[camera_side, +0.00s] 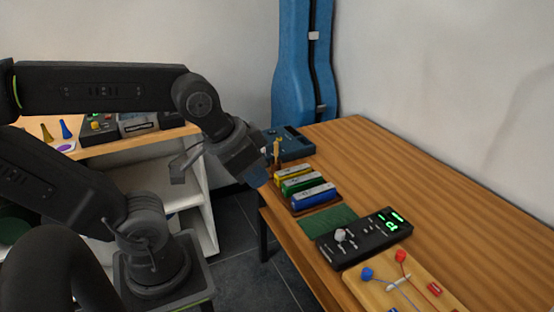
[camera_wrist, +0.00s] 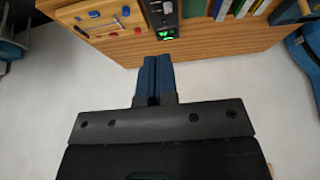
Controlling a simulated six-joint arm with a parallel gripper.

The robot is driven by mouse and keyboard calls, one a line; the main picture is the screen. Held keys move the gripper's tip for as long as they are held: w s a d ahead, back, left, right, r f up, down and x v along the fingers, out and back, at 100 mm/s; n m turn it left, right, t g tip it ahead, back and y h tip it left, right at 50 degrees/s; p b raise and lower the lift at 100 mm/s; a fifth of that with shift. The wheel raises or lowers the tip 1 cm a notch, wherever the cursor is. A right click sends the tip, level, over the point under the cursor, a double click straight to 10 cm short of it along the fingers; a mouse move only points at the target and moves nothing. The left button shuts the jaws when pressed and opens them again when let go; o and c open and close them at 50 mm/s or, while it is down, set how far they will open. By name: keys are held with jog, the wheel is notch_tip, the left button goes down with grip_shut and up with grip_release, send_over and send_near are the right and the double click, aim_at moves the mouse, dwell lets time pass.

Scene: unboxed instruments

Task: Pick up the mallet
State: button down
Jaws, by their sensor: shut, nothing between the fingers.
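No mallet can be told for certain. On the wooden board (camera_side: 381,293) at the table's front, a blue-headed piece (camera_side: 367,273) and a red-headed piece (camera_side: 401,256) have thin rods or cords that cross near a pale part. The board also shows at the top left of the wrist view (camera_wrist: 72,14), with small blue and red parts. My gripper (camera_side: 257,178) is beside the table's left edge, apart from the board. In the wrist view its blue fingers (camera_wrist: 157,64) are together with nothing between them.
Yellow, green and blue silver-topped blocks (camera_side: 305,184) sit on the table near my gripper, with a small upright tan piece (camera_side: 277,150) behind. A black device with green digits (camera_side: 365,237) stands between blocks and board. A blue instrument case (camera_side: 292,62) leans on the wall. The table's right side is clear.

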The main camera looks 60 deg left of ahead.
jog(key=c, duration=1)
grip_release()
jog(key=n+g+y, duration=0.2)
jog(key=n+y, duration=0.1)
jog(key=n, duration=0.6)
send_over(277, 148)
jog(key=s+d, duration=0.3)
notch_tip(277, 148, down, 10)
jog(key=x, duration=0.8)
jog(key=shift+s+a, duration=0.25)
jog(key=shift+s, duration=0.05)
jog(key=shift+x, duration=2.85)
